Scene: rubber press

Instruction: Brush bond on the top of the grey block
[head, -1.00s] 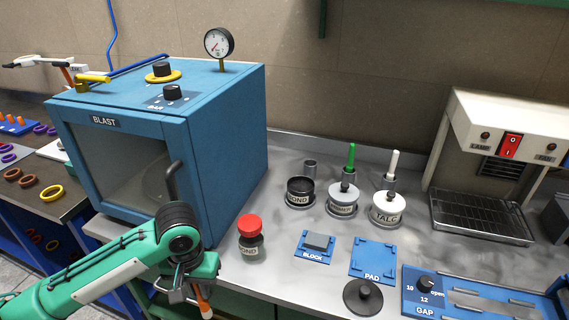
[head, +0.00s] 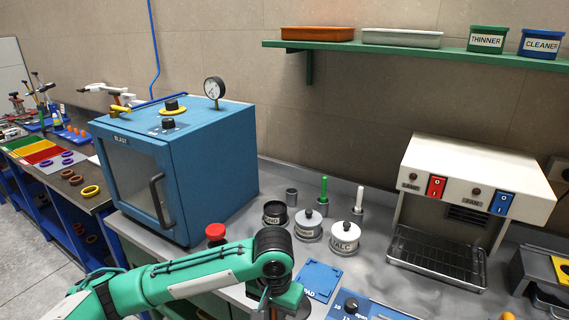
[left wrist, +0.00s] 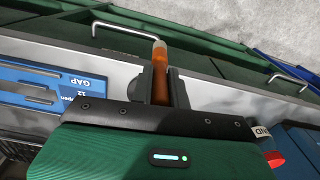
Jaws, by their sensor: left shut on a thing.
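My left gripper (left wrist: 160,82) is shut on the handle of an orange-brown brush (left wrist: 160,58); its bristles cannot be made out. In the head view my left arm reaches over the bench's front part, with the hand low near the bottom edge. The grey block is hidden behind this arm. The black open pot labelled BOND (head: 275,213) stands behind the arm on the bench. A bond bottle with a red cap (head: 216,232) stands to its left, partly hidden by the arm. My right gripper is not in view.
The white-lidded pot (head: 308,223) and TALC pot (head: 344,236) stand right of the bond pot. A blue pad plate (head: 320,279) lies in front of them. The blue blast cabinet (head: 180,180) is left, the lamp-and-fan unit (head: 470,190) right. The GAP device (head: 352,305) is at the front.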

